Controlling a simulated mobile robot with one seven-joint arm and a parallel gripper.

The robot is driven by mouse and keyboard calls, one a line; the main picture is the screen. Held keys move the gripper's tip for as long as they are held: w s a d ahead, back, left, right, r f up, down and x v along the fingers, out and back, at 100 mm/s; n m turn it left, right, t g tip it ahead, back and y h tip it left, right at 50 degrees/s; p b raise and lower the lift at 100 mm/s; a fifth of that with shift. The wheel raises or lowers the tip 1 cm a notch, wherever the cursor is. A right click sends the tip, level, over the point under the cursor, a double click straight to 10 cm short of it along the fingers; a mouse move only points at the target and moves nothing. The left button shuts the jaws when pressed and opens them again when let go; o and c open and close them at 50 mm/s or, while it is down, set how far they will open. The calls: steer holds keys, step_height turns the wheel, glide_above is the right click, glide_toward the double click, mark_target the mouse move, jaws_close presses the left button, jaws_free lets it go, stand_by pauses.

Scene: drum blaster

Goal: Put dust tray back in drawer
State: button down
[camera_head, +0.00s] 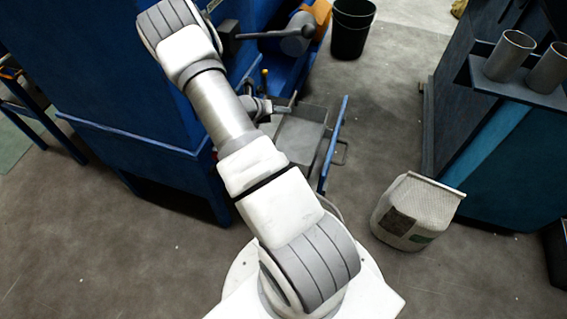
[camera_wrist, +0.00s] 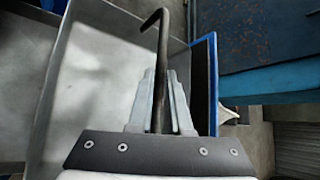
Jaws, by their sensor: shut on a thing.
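The dust tray (camera_head: 297,140) is a grey open metal box beside the blue machine, partly hidden by my arm in the head view. In the wrist view its grey inside (camera_wrist: 95,85) fills the left. My gripper (camera_head: 284,109) is at the tray's far edge. In the wrist view its fingers (camera_wrist: 161,100) are shut on a dark bent bar (camera_wrist: 163,45), which looks like the tray's handle. The drawer's blue front panel (camera_head: 335,143) stands just right of the tray and shows edge-on in the wrist view (camera_wrist: 206,75). How the tray sits in the drawer is unclear.
The blue machine (camera_head: 150,150) stands left of the tray. A white bag (camera_head: 418,210) is on the floor at right, near a dark blue cabinet (camera_head: 500,150) with metal tubes. A black bucket (camera_head: 350,30) stands behind.

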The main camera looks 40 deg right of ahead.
steer(key=b, duration=0.4)
glide_above(280, 142)
steer(key=f, duration=0.7)
steer(key=d+f, duration=0.1)
steer(key=f, duration=0.2)
steer(key=shift+s+f, duration=0.1)
steer(key=shift+f, duration=0.2)
steer(key=shift+a, duration=0.1)
steer(key=c, duration=1.3)
jaws_free()
steer(key=shift+f, duration=0.2)
steer(key=o, duration=0.5)
steer(key=shift+c, duration=0.2)
steer(key=shift+r, duration=0.1)
steer(key=shift+a+r, duration=0.35)
steer(key=p+v, duration=0.3)
steer(key=v, duration=0.8)
steer(key=shift+a+p, duration=0.15)
steer(key=shift+p, duration=0.2)
